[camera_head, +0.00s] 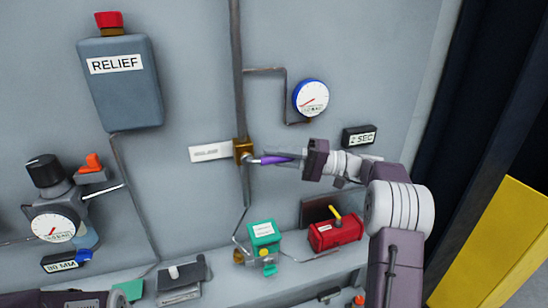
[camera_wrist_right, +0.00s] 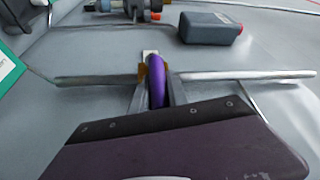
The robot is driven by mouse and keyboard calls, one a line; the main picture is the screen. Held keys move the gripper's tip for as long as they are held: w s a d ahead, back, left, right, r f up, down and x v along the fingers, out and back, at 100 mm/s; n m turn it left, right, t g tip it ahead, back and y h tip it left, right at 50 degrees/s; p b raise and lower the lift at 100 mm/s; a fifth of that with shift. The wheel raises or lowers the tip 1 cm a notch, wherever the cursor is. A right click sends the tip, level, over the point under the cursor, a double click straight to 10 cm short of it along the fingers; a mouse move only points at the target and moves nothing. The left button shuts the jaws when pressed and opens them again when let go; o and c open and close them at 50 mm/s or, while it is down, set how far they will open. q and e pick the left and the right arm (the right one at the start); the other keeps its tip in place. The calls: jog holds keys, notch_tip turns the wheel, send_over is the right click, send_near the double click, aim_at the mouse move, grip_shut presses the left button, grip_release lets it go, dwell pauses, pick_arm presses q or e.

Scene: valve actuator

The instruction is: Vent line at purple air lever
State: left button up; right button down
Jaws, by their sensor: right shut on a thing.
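The purple air lever (camera_head: 272,160) sticks out to the right from a brass valve body (camera_head: 242,151) on the vertical grey pipe (camera_head: 238,75). My right gripper (camera_head: 284,159) comes in from the right and is shut on the purple lever. In the right wrist view the purple lever (camera_wrist_right: 157,88) lies between the two grey fingers (camera_wrist_right: 156,95), with the brass valve body just beyond their tips. A white label (camera_head: 211,151) is fixed left of the valve.
A blue-rimmed gauge (camera_head: 311,98) and a "2 SEC" plate (camera_head: 359,136) are on the wall near my right arm. Below are a green box (camera_head: 264,233) and a red box (camera_head: 335,233). A RELIEF tank (camera_head: 120,85) hangs upper left.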

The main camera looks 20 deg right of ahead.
jog(key=shift+f, duration=0.35)
jog(key=c, duration=1.3)
grip_release()
jog(key=shift+s+r, duration=0.15)
jog(key=shift+d, duration=0.1)
jog(key=b+v, duration=0.1)
jog(key=v, duration=0.8)
jog(key=shift+b, duration=0.35)
